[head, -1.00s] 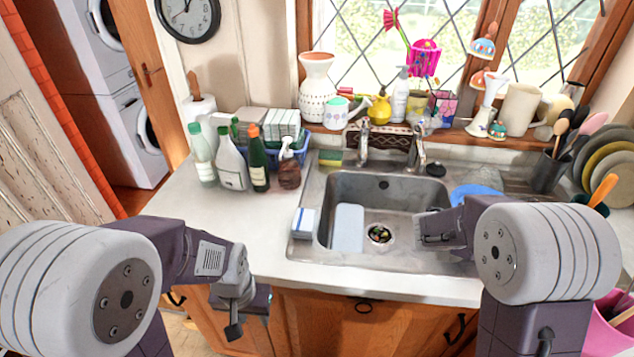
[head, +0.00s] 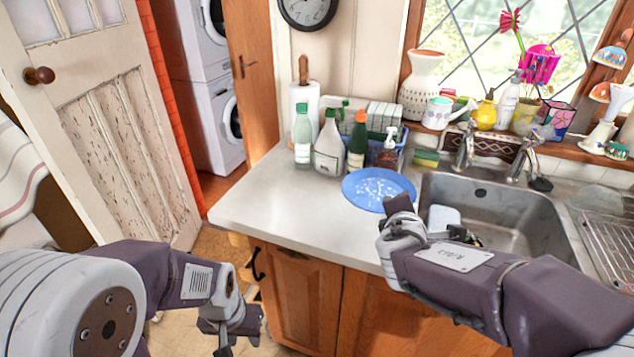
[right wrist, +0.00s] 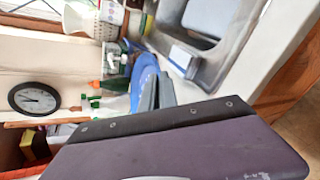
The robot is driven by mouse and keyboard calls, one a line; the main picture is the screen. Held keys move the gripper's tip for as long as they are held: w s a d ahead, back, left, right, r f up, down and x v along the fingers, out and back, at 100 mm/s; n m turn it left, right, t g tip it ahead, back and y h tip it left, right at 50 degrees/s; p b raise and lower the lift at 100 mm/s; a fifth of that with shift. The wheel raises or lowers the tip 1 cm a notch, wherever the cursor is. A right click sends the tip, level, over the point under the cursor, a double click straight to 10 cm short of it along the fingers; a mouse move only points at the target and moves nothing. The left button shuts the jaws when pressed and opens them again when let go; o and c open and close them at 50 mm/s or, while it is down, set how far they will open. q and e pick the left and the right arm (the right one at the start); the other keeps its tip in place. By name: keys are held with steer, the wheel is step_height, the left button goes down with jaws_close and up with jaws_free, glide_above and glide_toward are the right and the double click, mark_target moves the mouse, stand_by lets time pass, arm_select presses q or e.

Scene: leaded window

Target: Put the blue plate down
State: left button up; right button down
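In the right wrist view, the fingers (right wrist: 155,94) close on the rim of the plate (right wrist: 143,72), seen edge-on. My left gripper (head: 232,325) hangs low in front of the cabinets, apart from everything, its fingers apart and empty.
Bottles (head: 328,148) and a blue caddy (head: 391,152) stand behind the plate. The sink (head: 500,210) with its taps (head: 466,148) is to the right. The worktop (head: 290,205) left of the plate is bare. An open door (head: 120,130) stands at the left.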

glide_above(347, 244)
step_height(347, 244, down, 7)
steer(key=shift+w+a+r, duration=0.1)
step_height(347, 244, down, 4)
steer(key=shift+r+b, duration=0.1)
steer(key=shift+b, duration=0.5)
steer(key=shift+f, duration=0.2)
